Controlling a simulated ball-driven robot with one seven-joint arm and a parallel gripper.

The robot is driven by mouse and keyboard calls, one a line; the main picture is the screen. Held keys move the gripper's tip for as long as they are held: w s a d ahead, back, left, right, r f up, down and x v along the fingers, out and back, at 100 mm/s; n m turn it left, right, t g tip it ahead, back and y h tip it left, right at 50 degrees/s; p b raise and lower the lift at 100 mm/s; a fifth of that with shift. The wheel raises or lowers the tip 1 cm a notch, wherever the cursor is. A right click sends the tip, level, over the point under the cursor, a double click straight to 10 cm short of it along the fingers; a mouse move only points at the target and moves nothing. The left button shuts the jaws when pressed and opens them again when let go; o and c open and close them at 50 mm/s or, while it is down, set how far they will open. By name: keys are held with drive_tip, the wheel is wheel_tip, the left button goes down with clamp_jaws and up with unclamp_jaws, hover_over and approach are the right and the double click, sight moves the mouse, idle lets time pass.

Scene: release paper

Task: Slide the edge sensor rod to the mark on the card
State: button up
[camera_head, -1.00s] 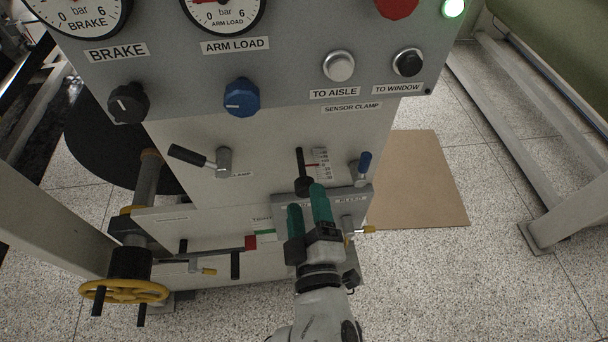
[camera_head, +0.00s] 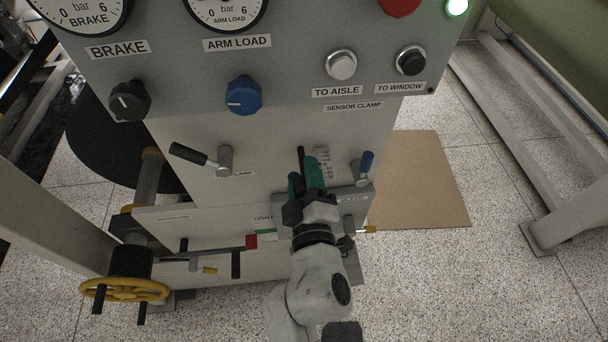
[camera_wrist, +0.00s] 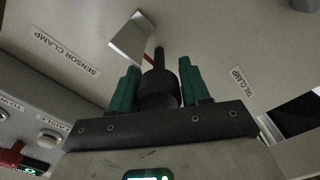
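The edge sensor rod (camera_head: 301,156) is a thin black upright rod on the machine's front panel. In the wrist view its tip (camera_wrist: 159,58) rises from a thick black knob (camera_wrist: 158,90). The scale card (camera_head: 322,157) is right of the rod in the head view, partly hidden by my fingers. My gripper (camera_head: 303,172) has green fingers, one on each side of the knob. It looks open; firm contact is not visible.
The blue-handled sensor clamp lever (camera_head: 365,165) is close right of my gripper. A black-handled lever (camera_head: 205,158) is to the left. A grey block (camera_head: 350,200) lies under the fingers. Knobs and buttons line the panel above, and a yellow handwheel (camera_head: 125,290) stands lower left.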

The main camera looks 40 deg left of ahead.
clamp_jaws()
drive_tip(key=shift+w+a, duration=0.35)
drive_tip(key=shift+o, duration=2)
unclamp_jaws()
drive_tip(key=v, duration=1)
drive_tip(key=shift+s+d, duration=0.25)
drive_tip(key=shift+s, duration=0.05)
